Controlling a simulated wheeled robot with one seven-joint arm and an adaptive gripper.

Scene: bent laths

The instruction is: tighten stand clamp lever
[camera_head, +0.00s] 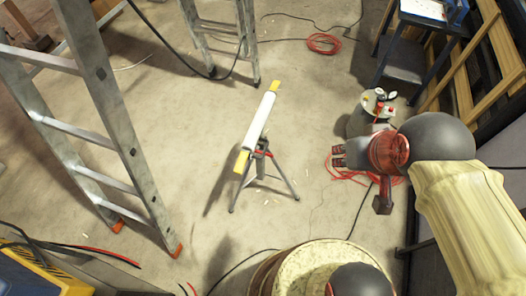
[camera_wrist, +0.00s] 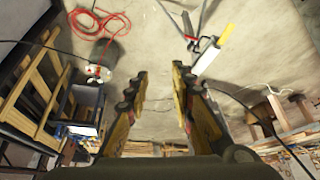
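A tripod stand (camera_head: 262,170) stands on the concrete floor in the middle of the head view, with a white bar (camera_head: 259,120) with yellow ends tilted across its top. A small red part (camera_head: 263,153), seemingly the clamp lever, shows just below the bar; its exact position is too small to tell. In the wrist view the white bar (camera_wrist: 208,57) and red part (camera_wrist: 190,38) are at the upper right, beyond the fingers. My gripper (camera_head: 338,155) is right of the stand and apart from it. Its two fingers are spread and empty in the wrist view (camera_wrist: 157,80).
A metal ladder (camera_head: 110,120) stands at left, another (camera_head: 225,40) behind the stand. A compressor (camera_head: 375,112) is behind my gripper. Red hose (camera_head: 345,172) lies on the floor. A round wooden drum top (camera_head: 312,272) is at the front. Floor around the stand is mostly clear.

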